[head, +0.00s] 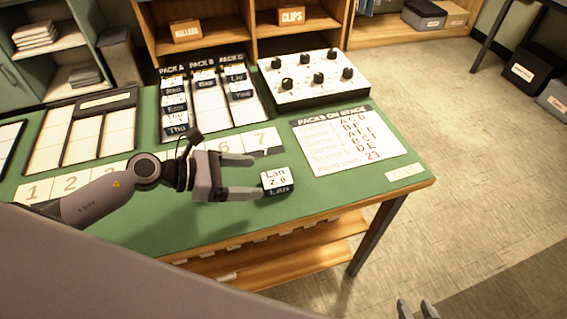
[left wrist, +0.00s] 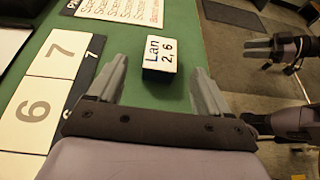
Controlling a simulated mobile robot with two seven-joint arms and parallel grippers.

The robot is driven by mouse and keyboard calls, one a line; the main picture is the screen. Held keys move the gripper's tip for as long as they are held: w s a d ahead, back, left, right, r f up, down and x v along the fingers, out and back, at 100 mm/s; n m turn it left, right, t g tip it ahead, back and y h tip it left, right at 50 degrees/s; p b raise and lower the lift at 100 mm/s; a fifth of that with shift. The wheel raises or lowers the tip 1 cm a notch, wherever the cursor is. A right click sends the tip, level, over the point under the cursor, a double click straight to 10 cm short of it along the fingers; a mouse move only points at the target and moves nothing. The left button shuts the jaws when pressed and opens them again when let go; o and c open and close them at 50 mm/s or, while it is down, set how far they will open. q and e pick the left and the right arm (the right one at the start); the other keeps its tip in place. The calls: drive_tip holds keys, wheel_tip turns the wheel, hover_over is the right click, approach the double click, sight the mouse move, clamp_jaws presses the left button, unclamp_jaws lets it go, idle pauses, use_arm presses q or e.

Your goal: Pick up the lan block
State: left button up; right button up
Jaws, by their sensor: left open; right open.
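The Lan block (head: 277,181) is a small dark block with a white top label, standing on the green table (head: 330,190) near its front edge. In the left wrist view the Lan block (left wrist: 160,54) sits ahead of the fingertips, about midway between them. My left gripper (head: 257,176) is open and empty, its fingers pointing right toward the block, with the lower finger close to the block's left side. It also shows open in the left wrist view (left wrist: 160,75). My right gripper (head: 418,309) is open at the bottom edge of the head view, off the table.
A numbered strip (head: 70,182) runs along the table behind my left arm. A white knob panel (head: 314,79), a pack board (head: 208,95) with several name blocks and a printed sheet (head: 347,140) lie farther back. Table to the right of the block is clear.

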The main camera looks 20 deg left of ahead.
sight(274, 178)
use_arm(q)
drive_tip(key=shift+w+d, duration=0.2)
drive_tip(key=shift+d, duration=0.05)
drive_tip(key=shift+p+x, duration=0.35)
drive_tip(key=shift+x, duration=0.6)
drive_tip(key=shift+p+x, duration=0.35)
drive_tip(key=shift+x, duration=1.95)
drive_tip(key=shift+s+f, duration=0.15)
use_arm(e)
drive_tip(key=shift+s+r, duration=0.35)
drive_tip(key=shift+r, duration=0.2)
use_arm(q)
drive_tip(key=c, duration=1.1)
drive_tip(key=shift+o, duration=0.2)
